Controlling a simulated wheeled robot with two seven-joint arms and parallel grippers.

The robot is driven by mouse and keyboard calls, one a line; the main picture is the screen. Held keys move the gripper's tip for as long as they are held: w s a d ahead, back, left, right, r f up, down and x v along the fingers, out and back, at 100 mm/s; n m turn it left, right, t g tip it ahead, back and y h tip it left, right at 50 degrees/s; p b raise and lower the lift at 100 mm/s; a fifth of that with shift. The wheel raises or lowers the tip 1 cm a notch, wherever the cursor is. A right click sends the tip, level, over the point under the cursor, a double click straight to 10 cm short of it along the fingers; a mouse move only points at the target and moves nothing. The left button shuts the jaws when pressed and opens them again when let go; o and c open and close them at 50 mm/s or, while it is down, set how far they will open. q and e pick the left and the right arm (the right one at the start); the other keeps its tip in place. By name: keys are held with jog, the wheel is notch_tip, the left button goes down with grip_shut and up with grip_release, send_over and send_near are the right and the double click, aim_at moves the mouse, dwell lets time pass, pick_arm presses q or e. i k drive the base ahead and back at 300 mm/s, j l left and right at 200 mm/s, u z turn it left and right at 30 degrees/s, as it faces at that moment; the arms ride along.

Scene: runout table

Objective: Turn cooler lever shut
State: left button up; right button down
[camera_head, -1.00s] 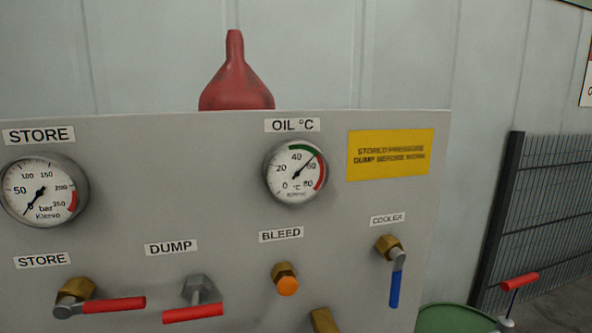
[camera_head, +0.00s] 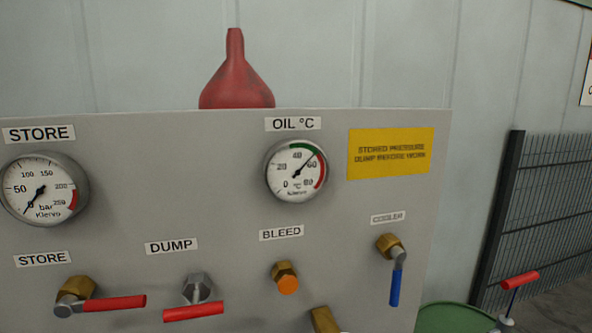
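The cooler lever (camera_head: 397,285) has a blue handle that hangs straight down from a brass valve body (camera_head: 388,244). It is on the right side of the grey panel (camera_head: 230,225), under the COOLER label (camera_head: 388,217). Neither of my grippers shows in the head view, and nothing touches the lever.
The red STORE lever (camera_head: 110,303) and red DUMP lever (camera_head: 193,311) lie roughly level on the panel's left. An orange-capped BLEED fitting (camera_head: 288,285) sits left of the cooler valve. A red funnel (camera_head: 236,80) stands behind the top edge. A green drum (camera_head: 455,318) is at lower right.

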aim_at(398, 255)
jog(key=k+l+z, duration=0.2)
jog(key=z, duration=0.2)
jog(key=k+l+z, duration=0.15)
jog(key=l+z, duration=0.2)
jog(key=k+l+z, duration=0.1)
jog(key=l+z, duration=0.3)
jog(key=l, duration=0.1)
